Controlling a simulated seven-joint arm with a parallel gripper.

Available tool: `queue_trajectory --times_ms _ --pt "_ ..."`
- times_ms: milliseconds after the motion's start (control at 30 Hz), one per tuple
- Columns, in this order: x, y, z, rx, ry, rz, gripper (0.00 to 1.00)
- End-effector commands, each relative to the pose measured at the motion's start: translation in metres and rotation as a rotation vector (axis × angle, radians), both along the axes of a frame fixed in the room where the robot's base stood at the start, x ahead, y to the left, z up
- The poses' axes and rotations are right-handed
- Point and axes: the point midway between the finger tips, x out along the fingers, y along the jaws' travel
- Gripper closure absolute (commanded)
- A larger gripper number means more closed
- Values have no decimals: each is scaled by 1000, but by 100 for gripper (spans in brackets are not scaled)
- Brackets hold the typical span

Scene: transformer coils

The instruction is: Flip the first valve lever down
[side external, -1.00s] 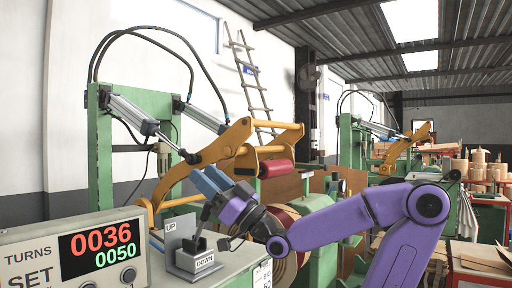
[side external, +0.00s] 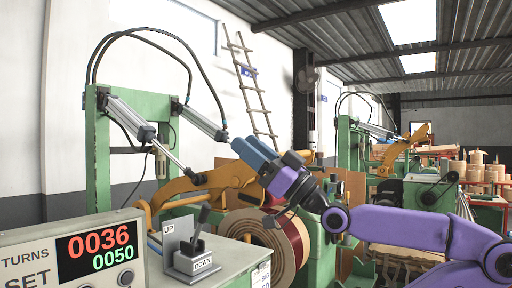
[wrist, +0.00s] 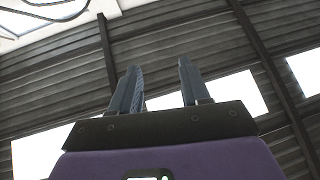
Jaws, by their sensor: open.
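The valve lever (side external: 201,222) is a dark handle on a grey block (side external: 192,258) on the green bench, in the side view. A plate marked UP (side external: 170,230) stands at its back left, and a DOWN label (side external: 203,263) is on its front. The handle stands up from the block, leaning slightly right. My gripper (side external: 247,148), with blue-grey fingers, is above and to the right of the lever, clear of it. In the wrist view the fingers (wrist: 157,68) are apart with nothing between them, pointing at the roof; the lever is out of that view.
A counter box (side external: 75,252) at the front left reads 0036 and 0050. Behind the lever are a yellow swing arm (side external: 180,188), air cylinders (side external: 132,118) on a green frame (side external: 103,165), and a wound coil (side external: 250,228). Open air surrounds my gripper's upper side.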

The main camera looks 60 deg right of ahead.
Motion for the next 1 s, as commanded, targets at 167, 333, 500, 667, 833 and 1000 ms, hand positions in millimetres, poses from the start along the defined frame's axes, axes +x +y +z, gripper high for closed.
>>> queue_trajectory --times_ms 167,333,500,667,833,1000 --pt "-9 -1 4 0 -1 0 54" --pt "-10 -1 4 0 0 0 54" --pt "-10 -1 4 0 0 0 54" --pt "-10 -2 -4 -10 45 -4 54" --pt "-14 -6 -38 -44 213 -21 54" --pt "-22 -11 -85 -81 417 -39 54"
